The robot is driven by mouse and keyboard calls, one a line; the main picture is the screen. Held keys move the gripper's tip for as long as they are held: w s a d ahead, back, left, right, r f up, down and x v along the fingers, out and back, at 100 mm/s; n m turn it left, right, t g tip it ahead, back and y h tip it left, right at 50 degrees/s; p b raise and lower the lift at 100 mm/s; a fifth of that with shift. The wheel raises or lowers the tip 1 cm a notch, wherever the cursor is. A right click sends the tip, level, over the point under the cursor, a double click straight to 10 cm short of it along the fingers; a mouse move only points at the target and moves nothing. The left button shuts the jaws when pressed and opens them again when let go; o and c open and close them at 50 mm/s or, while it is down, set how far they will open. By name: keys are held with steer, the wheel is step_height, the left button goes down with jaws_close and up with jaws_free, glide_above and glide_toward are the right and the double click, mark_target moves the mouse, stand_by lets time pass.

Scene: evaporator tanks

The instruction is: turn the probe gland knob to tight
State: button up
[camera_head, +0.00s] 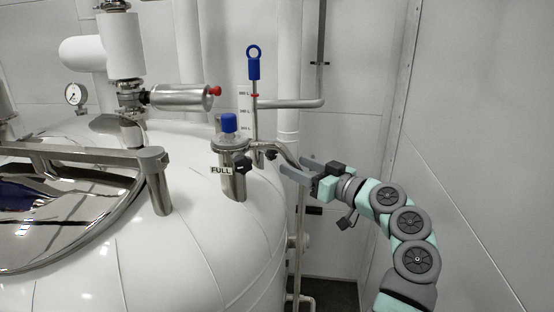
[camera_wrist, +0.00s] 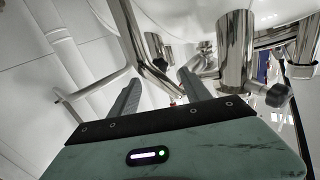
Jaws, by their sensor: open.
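The dip probe (camera_head: 254,68) stands upright on the tank, with a blue ring handle and a red mark on its rod. A small dark knob (camera_head: 271,155) sits at the foot of its rod. In the wrist view a dark knob (camera_wrist: 160,64) shows just beyond and between my fingertips. A larger black knob (camera_head: 243,162) is on the steel port labelled FULL and also shows in the wrist view (camera_wrist: 277,95). I cannot tell from its marks how the gland knob is turned. My gripper (camera_head: 290,165) is open and empty, right of the probe's foot; its fingers also show in the wrist view (camera_wrist: 159,77).
A bent steel pipe (camera_head: 290,103) runs behind the probe. The blue-capped sight glass (camera_head: 229,124) stands close left of the probe. The round hatch (camera_head: 80,210) and its steel bar lie farther left. There is free room right of the tank.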

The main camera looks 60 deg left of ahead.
mark_target(274, 155)
steer(key=p+x, duration=0.2)
steer(key=x, duration=0.7)
steer(key=shift+a+r+p, duration=0.15)
steer(key=shift+a+p, duration=0.15)
steer(key=shift+s+a, duration=0.15)
steer(key=shift+a, duration=0.35)
steer(key=shift+c, duration=0.4)
jaws_close()
